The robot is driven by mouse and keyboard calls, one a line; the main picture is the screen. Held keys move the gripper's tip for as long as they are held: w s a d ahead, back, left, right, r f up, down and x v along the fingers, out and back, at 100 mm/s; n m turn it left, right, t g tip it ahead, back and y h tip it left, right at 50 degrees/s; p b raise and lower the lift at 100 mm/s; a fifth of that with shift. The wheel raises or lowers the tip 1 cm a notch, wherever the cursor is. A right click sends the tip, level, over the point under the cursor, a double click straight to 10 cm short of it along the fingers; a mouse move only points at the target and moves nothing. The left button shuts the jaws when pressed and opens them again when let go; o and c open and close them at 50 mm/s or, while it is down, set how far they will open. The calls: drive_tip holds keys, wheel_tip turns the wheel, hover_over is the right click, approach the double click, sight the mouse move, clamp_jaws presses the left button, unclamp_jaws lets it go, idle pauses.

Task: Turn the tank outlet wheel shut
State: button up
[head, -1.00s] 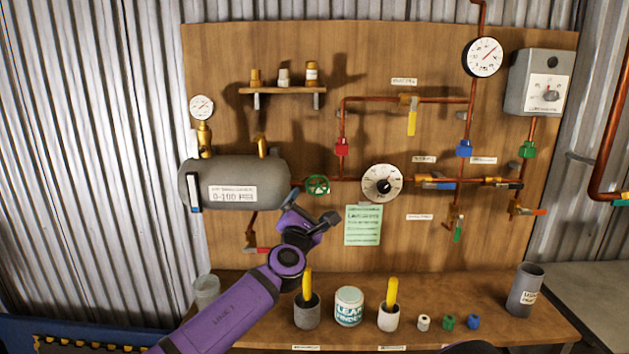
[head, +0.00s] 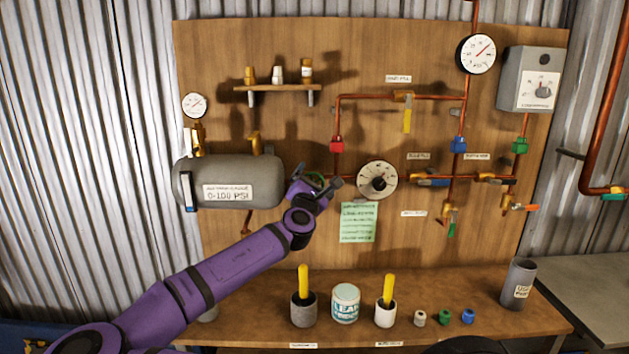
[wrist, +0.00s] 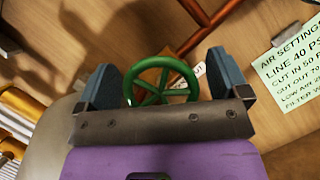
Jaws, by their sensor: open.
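The tank outlet wheel is a green spoked handwheel (wrist: 160,82) on the pipe at the right end of the grey tank (head: 228,182). In the wrist view it sits between the two blue-grey fingers of my gripper (wrist: 165,80), with a gap on each side; whether the fingertips reach past its rim I cannot tell. The gripper is open and holds nothing. In the head view my purple wrist covers most of the wheel, and only a bit of green rim (head: 316,180) shows. My gripper there (head: 318,183) is in front of the wheel.
A round white dial (head: 377,180) is just right of my gripper, with a green notice (head: 358,222) below it. Copper pipes (head: 400,98) with coloured valves run across the wooden board. The bench (head: 260,310) below holds pots and a tin.

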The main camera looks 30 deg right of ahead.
drive_tip(key=shift+w+d, duration=0.1)
drive_tip(key=shift+d, duration=0.05)
drive_tip(key=c, duration=0.9)
drive_tip(key=shift+m, duration=0.4)
drive_tip(key=shift+f+m+g+y, duration=0.2)
drive_tip(key=shift+m+g+y, duration=0.55)
drive_tip(key=shift+m, duration=2)
drive_tip(key=shift+f+m+g+y, duration=0.15)
drive_tip(key=shift+m+g+y, duration=0.55)
drive_tip(key=shift+m, duration=2.1)
drive_tip(key=shift+f+m+g+y, duration=0.3)
drive_tip(key=shift+m+g, duration=0.75)
drive_tip(key=shift+m, duration=1.7)
drive_tip(key=shift+r, duration=0.1)
